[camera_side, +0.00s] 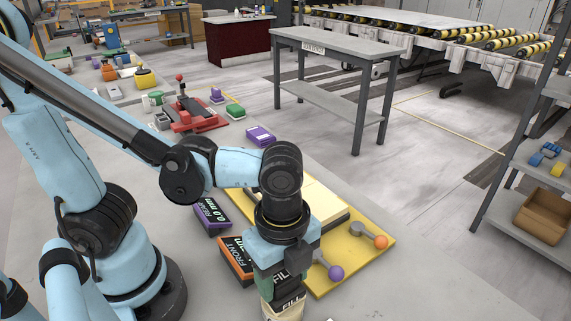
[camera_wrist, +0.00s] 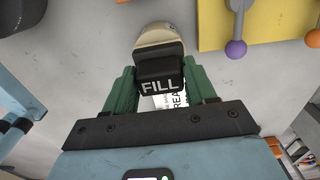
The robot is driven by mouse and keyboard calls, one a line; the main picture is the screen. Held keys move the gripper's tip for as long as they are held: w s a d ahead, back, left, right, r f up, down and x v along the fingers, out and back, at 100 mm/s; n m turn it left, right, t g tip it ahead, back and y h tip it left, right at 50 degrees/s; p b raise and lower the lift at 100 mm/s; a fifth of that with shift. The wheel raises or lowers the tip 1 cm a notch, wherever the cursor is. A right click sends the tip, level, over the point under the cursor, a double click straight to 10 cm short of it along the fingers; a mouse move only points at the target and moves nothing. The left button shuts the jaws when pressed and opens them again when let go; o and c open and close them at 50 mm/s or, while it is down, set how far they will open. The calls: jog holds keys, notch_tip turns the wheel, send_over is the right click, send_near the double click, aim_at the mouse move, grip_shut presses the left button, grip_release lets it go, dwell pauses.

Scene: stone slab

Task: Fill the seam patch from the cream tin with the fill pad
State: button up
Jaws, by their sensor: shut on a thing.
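My gripper (camera_side: 284,272) is shut on the fill pad, a black block lettered FILL (camera_wrist: 161,82), held between two green fingers in the wrist view. A cream-coloured tin (camera_side: 283,312) is directly below the pad at the bottom edge of the side view. Its cream top (camera_wrist: 157,37) and part of a white lettered label show in the wrist view. Whether the pad touches the tin, I cannot tell. A pale slab (camera_side: 322,203) lies on a yellow base (camera_side: 365,257) behind my gripper. My arm covers part of it, and I cannot make out the seam patch.
Levers with a purple knob (camera_side: 335,272) and an orange knob (camera_side: 381,242) stand on the yellow base. A grey table (camera_side: 335,45) stands behind. Grey floor right of the base is clear.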

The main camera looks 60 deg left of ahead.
aim_at(283, 275)
dwell(0.4)
jog(key=shift+r, duration=3.45)
jog(key=w+a+r+n, duration=0.4)
jog(key=w+a+n, duration=1)
jog(key=n, duration=0.4)
jog(key=shift+m, duration=0.5)
jog(key=shift+w+a+f, duration=0.65)
jog(key=shift+w+f, duration=0.35)
jog(key=shift+f, duration=0.4)
jog(key=shift+w+a+f, duration=0.7)
jog(key=shift+w+f, duration=0.25)
jog(key=shift+f, duration=0.45)
jog(key=shift+w+a+f, duration=0.65)
jog(key=shift+w+f, duration=0.35)
jog(key=shift+f, duration=0.4)
jog(key=shift+f, duration=1)
jog(key=shift+a, duration=0.15)
